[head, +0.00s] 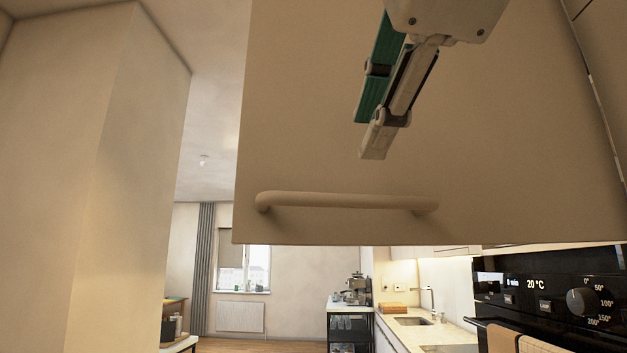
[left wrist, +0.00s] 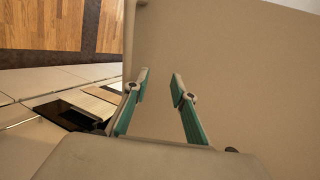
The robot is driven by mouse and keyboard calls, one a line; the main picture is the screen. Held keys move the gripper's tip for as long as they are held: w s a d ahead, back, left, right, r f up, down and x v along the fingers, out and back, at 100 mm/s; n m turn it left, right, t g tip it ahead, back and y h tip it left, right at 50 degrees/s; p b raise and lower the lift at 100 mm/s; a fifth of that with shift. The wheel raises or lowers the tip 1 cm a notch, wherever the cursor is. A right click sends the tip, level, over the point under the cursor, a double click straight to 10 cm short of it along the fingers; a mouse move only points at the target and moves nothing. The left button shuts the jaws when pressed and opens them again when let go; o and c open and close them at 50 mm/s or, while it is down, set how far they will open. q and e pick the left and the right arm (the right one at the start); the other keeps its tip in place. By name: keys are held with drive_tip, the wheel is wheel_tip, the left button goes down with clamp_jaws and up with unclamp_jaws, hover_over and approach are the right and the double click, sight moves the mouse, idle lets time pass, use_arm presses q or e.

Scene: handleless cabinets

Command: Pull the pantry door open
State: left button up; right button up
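A large flat beige door panel (head: 500,150) fills the upper middle and right of the head view. A horizontal beige bar handle (head: 345,202) runs near its bottom edge. My left gripper (head: 378,145) is in front of the panel, above the handle and apart from it in the picture. The left wrist view shows its two teal-padded fingers (left wrist: 160,80) spread, with nothing between them. The panel (left wrist: 240,80) fills the right of that view, beyond the fingers. My right gripper is in neither view.
A black oven (head: 550,290) with a knob and hanging towels stands at lower right. A counter with a sink (head: 412,321) lies beyond. A pale wall or cabinet block (head: 90,170) stands at left. Wooden floor (left wrist: 60,35) shows at upper left in the wrist view.

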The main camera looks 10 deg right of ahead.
use_arm(q)
drive_tip(key=v, duration=0.2)
drive_tip(key=shift+s+f, duration=0.1)
drive_tip(key=shift+s, duration=0.2)
